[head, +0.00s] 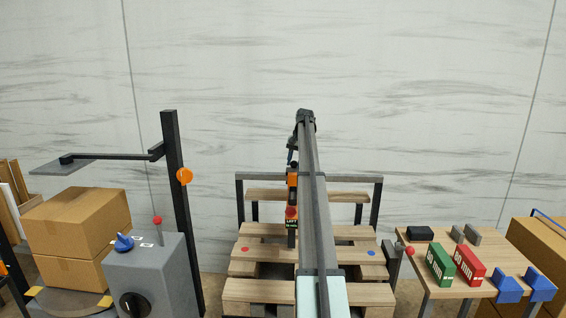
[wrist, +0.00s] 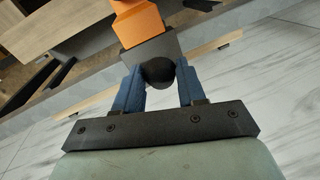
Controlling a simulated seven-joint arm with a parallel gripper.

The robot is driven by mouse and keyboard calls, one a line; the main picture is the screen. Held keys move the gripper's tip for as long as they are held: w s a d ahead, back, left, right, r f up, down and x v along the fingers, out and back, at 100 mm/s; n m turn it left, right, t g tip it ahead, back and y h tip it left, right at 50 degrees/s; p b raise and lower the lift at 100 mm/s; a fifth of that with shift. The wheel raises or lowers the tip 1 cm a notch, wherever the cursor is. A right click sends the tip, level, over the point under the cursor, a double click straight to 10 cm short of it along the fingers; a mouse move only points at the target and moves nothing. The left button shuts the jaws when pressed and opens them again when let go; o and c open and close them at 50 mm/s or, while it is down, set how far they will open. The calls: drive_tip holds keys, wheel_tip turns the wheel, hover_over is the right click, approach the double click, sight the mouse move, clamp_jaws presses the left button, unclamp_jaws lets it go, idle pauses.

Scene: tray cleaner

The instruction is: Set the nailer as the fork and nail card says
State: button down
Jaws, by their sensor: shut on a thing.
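My gripper (wrist: 158,80) is shut on the dark round end of an orange and dark grey tool, which looks like the nailer (wrist: 140,24). In the head view the nailer (head: 292,181) hangs below my gripper (head: 291,158), in front of the rear frame and over the wooden pallet (head: 260,291). A small dark label (head: 291,224) with "LEFT" and a smaller, unreadable line shows at its lower part, by a red spot. A green box (head: 440,263) and a red box (head: 468,265), both with white "MM" lettering, stand on the right table (head: 430,289).
The pallet has a red dot (head: 245,249) and a blue dot (head: 371,253). A red-knobbed lever (head: 410,250) stands at the table's left. Blue wedges (head: 508,288) lie at the table's front right. A grey control box (head: 158,272) and stacked cartons (head: 76,220) are at left.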

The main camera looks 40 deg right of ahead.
drive_tip(key=s+d, duration=0.4)
drive_tip(key=shift+s+d, duration=0.35)
drive_tip(key=c, duration=0.7)
unclamp_jaws()
drive_tip(key=r, duration=0.4)
drive_tip(key=s+d+r, duration=0.1)
drive_tip(key=r, duration=0.4)
drive_tip(key=s+r, duration=0.1)
drive_tip(key=r, duration=0.3)
drive_tip(key=shift+d+r, duration=0.15)
drive_tip(key=shift+r, duration=0.15)
